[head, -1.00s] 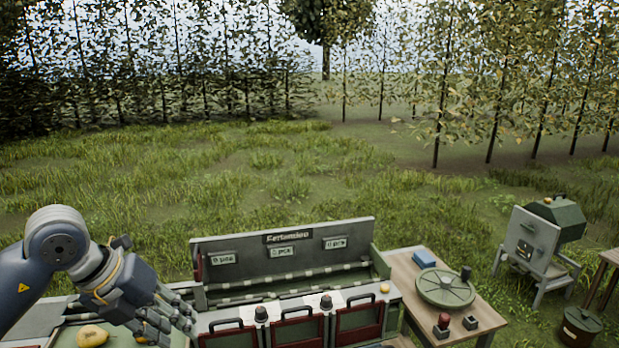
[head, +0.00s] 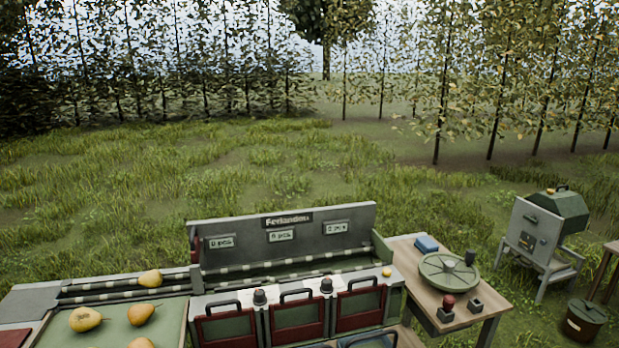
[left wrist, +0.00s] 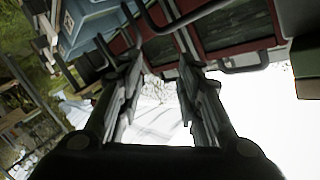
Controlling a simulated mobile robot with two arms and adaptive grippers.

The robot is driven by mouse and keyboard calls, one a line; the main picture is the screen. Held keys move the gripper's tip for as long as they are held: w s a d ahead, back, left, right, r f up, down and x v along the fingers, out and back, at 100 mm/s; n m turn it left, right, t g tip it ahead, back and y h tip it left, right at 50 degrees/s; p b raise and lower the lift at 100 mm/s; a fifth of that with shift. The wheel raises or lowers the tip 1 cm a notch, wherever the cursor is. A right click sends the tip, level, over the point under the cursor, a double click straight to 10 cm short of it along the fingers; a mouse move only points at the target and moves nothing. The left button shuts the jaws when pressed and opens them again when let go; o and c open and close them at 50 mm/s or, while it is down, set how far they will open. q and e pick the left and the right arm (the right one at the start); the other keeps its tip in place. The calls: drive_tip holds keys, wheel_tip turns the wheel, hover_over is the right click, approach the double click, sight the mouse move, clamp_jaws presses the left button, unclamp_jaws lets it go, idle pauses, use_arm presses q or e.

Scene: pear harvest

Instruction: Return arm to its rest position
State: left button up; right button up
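My left gripper (left wrist: 160,68) shows only in the left wrist view. Its two fingers are apart with nothing between them, so it is open and empty. The red-fronted bins of the sorting station appear beyond the fingertips in that view. Neither arm shows in the head view now, and my right gripper is in no view. Yellow pears lie on the green tray (head: 116,335) at lower left: one pear (head: 86,319) on the left, another (head: 141,313) beside it, and one partly cut off at the bottom edge. A further pear (head: 150,278) lies at the roller channel behind the tray.
The sorting station (head: 350,223) has three red-fronted bins (head: 298,319) with dark handles. To its right, a wooden table (head: 487,300) holds a round green disc (head: 447,271), a blue block and a red button. A metal machine (head: 540,235) and a bucket (head: 583,320) stand farther right.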

use_arm(q)
drive_tip(key=s+a+f+n+g+y+b, duration=0.1)
drive_tip(key=s+a+f+n+g+y, duration=0.15)
drive_tip(key=s+f, duration=1)
drive_tip(key=s+a+f+n+g+y+b, duration=0.1)
drive_tip(key=s+a+f+n+g+y, duration=0.2)
drive_tip(key=s+f, duration=1)
drive_tip(key=s+d+f+n+g, duration=0.1)
drive_tip(key=s+f, duration=0.3)
drive_tip(key=s, duration=0.4)
drive_tip(key=s+d+f+n+g+y+b, duration=0.1)
drive_tip(key=s+f+g, duration=0.3)
drive_tip(key=s, duration=0.5)
drive_tip(key=s+d+f+n+g, duration=0.1)
drive_tip(key=s+f+g, duration=0.1)
drive_tip(key=s+f, duration=0.4)
drive_tip(key=s, duration=0.3)
drive_tip(key=shift+d+n+g+y, duration=0.35)
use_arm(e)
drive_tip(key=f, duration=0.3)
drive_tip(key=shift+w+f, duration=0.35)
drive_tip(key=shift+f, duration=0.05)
use_arm(q)
drive_tip(key=shift+f, duration=0.1)
